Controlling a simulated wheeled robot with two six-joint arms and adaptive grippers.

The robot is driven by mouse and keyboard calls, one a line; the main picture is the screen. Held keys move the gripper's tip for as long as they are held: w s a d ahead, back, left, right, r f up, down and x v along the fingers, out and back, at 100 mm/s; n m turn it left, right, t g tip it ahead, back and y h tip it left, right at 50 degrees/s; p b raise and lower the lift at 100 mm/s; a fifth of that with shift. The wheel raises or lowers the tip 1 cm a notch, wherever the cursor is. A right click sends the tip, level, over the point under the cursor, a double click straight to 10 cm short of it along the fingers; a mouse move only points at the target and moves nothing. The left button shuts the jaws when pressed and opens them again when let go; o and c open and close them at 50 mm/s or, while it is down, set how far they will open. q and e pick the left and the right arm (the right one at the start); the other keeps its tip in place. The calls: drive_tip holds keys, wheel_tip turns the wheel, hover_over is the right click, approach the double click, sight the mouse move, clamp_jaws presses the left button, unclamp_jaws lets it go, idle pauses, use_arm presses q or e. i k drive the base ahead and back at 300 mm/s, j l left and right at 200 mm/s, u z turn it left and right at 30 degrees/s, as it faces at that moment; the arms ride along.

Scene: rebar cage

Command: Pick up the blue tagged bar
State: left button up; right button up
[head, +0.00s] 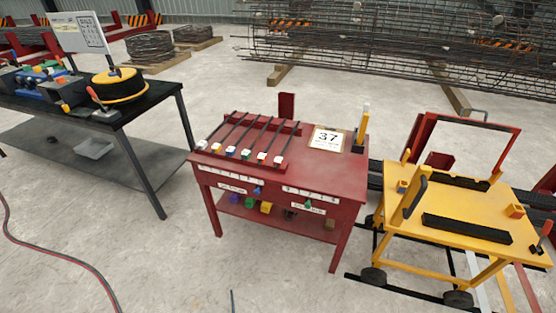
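Several dark bars lie side by side, slanting across a rack on top of the red table (330,172). Each has a small block-shaped tag at its near end. The tags are tiny here; the third from the left looks bluish, so the blue tagged bar (245,133) seems to be that one, with its tag (231,152) near the table's front edge. Its colour is not fully certain. The bars lie apart from one another. Neither my left nor my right gripper is in view.
A yellow cart (470,205) is at the right, a black workbench (150,105) with a cable reel (120,86) at the left. A red-black hose (60,250) crosses the floor. Floor before the table is mostly clear.

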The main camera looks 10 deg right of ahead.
sight(231, 151)
drive_tip(key=z, duration=1.95)
drive_tip(key=u, duration=1.9)
drive_tip(key=i+j+z, duration=0.15)
drive_tip(key=z, duration=0.2)
drive_tip(key=i+j+z, duration=0.1)
drive_tip(key=z, duration=0.25)
drive_tip(key=i+j+z, duration=0.1)
drive_tip(key=j+z, duration=0.25)
drive_tip(key=i+j+z, duration=0.1)
drive_tip(key=j, duration=0.55)
drive_tip(key=i+j+z, duration=0.15)
drive_tip(key=j, duration=0.55)
drive_tip(key=i+j+z, duration=0.1)
drive_tip(key=j, duration=0.55)
drive_tip(key=i+j+z, duration=0.1)
drive_tip(key=j, duration=0.6)
drive_tip(key=i+j+z, duration=0.1)
drive_tip(key=j, duration=0.6)
drive_tip(key=i, duration=0.05)
